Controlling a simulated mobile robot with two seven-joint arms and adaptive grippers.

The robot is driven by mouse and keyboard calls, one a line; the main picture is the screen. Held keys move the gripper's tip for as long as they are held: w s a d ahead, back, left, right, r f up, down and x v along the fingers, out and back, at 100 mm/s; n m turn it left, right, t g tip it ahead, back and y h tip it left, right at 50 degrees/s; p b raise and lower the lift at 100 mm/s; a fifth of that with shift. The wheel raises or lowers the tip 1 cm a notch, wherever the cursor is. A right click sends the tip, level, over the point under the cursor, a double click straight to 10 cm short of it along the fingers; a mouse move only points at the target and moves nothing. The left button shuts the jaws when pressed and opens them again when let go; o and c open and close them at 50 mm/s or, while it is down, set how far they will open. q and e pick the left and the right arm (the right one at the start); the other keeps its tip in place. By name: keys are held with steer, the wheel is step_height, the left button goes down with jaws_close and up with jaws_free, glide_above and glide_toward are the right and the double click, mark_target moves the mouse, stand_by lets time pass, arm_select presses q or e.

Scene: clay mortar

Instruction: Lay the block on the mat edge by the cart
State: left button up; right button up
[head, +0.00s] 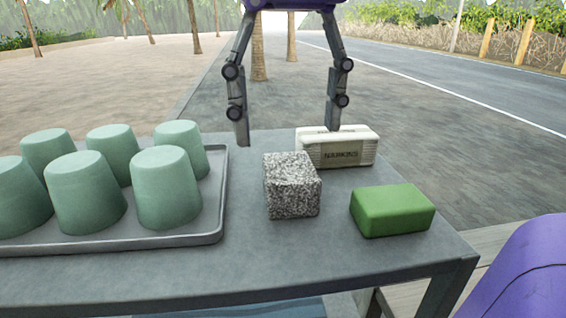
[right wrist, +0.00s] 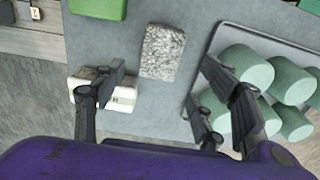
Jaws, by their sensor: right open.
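A speckled grey block (head: 292,186) stands on the grey table (head: 200,272), right of the cup tray. It also shows in the right wrist view (right wrist: 162,52). A plain green block (head: 392,210) lies to its right; its edge shows in the right wrist view (right wrist: 98,8). My right gripper (head: 288,134) is open and empty, fingers wide apart, above the table's far side and behind the speckled block. In the right wrist view my right gripper (right wrist: 160,75) has its fingers on either side of that block's near end in the picture. My left gripper is not in view. I cannot make out a mat or a separate cart.
A white lettered box (head: 338,148) stands at the table's far edge, close to my right finger. A grey tray (head: 222,225) with several upturned green cups (head: 166,190) fills the left side. The table's front strip is bare. Palm trunks and a road lie beyond.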

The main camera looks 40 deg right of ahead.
mark_target(289, 166)
steer(key=f, duration=0.7)
steer(key=shift+s+a+f, duration=0.2)
steer(key=shift+s+f, duration=0.1)
steer(key=shift+s, duration=0.05)
steer(key=shift+c, duration=0.2)
steer(key=c, duration=1.6)
steer(key=shift+r, duration=0.1)
